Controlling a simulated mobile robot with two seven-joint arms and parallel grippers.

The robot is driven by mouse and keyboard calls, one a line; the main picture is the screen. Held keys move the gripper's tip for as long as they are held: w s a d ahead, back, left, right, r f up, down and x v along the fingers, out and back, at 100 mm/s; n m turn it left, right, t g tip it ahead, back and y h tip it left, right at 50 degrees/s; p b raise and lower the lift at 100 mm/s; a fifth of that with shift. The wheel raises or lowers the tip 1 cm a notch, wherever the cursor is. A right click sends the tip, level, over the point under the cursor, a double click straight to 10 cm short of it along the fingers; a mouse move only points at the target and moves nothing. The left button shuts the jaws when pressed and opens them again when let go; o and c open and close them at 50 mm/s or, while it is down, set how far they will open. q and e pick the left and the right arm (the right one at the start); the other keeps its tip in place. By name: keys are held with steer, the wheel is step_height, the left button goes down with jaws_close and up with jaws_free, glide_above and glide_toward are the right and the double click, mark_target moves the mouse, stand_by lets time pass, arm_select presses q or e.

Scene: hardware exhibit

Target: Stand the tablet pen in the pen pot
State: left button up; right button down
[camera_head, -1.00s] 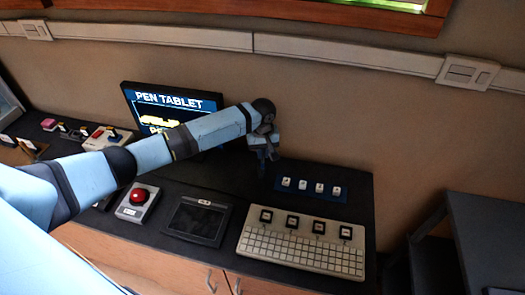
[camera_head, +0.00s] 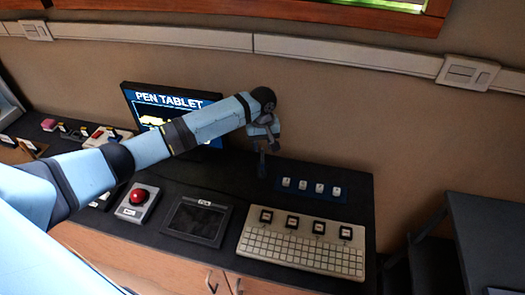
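My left gripper (camera_head: 263,165) hangs down from my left arm over the back of the dark counter, between the screen and the blue strip. It is small and dark against the dark counter, so I cannot tell whether its fingers are open or shut, or hold anything. The drawing tablet (camera_head: 197,221) lies flat near the counter's front edge, with no pen visible on it. I cannot make out the tablet pen or the pen pot; my arm and gripper cover part of the counter's back. My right gripper is not in view.
A "PEN TABLET" screen (camera_head: 150,98) stands behind my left arm. A blue strip with several white keys (camera_head: 313,189) lies right of the gripper. A pale keyboard (camera_head: 300,245) is in front of it. A red button box (camera_head: 137,202) sits left of the tablet.

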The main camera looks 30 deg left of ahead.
arm_select(q)
step_height(320, 180, up, 8)
steer(key=shift+r, duration=0.15)
stand_by(0.5)
